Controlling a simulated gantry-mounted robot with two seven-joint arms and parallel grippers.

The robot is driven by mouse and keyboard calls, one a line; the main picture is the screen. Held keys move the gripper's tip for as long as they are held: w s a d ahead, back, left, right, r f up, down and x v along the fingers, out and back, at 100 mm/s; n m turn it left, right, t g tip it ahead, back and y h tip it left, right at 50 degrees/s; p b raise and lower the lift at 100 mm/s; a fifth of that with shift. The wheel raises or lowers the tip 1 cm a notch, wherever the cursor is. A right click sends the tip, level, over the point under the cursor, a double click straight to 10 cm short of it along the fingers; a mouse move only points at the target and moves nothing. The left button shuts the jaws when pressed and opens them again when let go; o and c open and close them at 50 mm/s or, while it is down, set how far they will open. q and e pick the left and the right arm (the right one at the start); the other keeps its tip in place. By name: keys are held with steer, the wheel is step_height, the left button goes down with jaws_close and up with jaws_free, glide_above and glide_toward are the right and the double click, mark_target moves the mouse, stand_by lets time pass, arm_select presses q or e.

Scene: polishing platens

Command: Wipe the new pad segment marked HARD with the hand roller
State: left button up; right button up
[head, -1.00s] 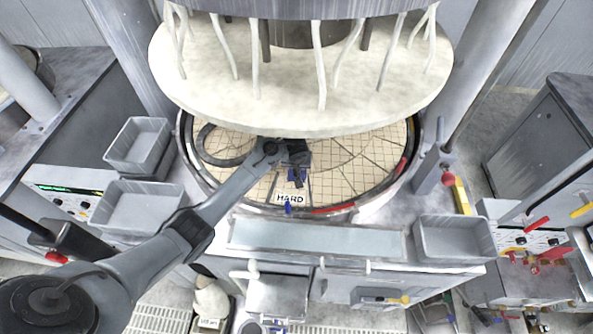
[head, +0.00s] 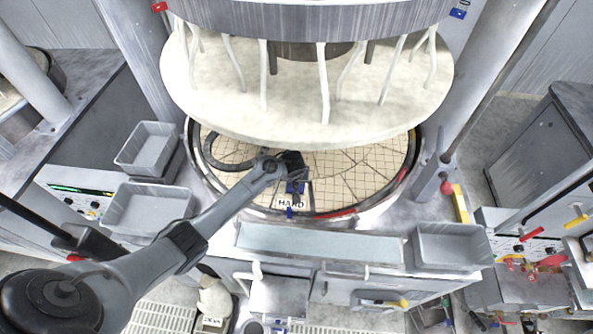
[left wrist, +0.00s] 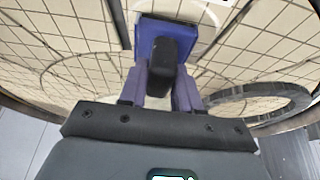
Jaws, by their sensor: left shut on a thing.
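The pad segment marked HARD (head: 308,203) lies at the front of the round gridded platen (head: 365,165), with its white label facing me. My left gripper (head: 296,180) reaches in from the left over this segment. It is shut on the hand roller (head: 298,187), a blue tool with a dark handle. In the left wrist view the roller (left wrist: 150,33) sticks out beyond the fingers of the left gripper (left wrist: 162,85), over the gridded pad. I cannot tell whether the roller touches the pad. My right gripper is not in view.
A large cream upper plate (head: 300,110) with hanging hoses overhangs the platen's back half. A dark ring (head: 222,163) lies on the platen's left. Grey trays stand at the left (head: 148,210) and right (head: 452,248). A trough (head: 320,243) runs along the front.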

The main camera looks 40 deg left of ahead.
arm_select(q)
steer(key=shift+s+d, duration=0.25)
steer(key=shift+s, duration=0.15)
steer(key=shift+s+d, duration=0.45)
steer(key=shift+s, duration=0.25)
steer(key=shift+s+d, duration=0.45)
steer(key=shift+s, duration=0.2)
steer(key=shift+s+a, duration=0.4)
steer(key=shift+a, duration=0.15)
steer(key=shift+w+a+b, duration=0.2)
steer(key=shift+w+a, duration=0.35)
steer(key=shift+w, duration=0.2)
steer(key=shift+w+a+b, duration=0.15)
steer(key=shift+w+a, duration=0.4)
steer(key=shift+w, duration=0.2)
steer(key=shift+w+a+b, duration=0.55)
steer(key=shift+w+a, duration=0.25)
steer(key=shift+w, duration=0.3)
steer(key=shift+w+a, duration=0.25)
steer(key=shift+w, duration=0.2)
steer(key=shift+r, duration=0.1)
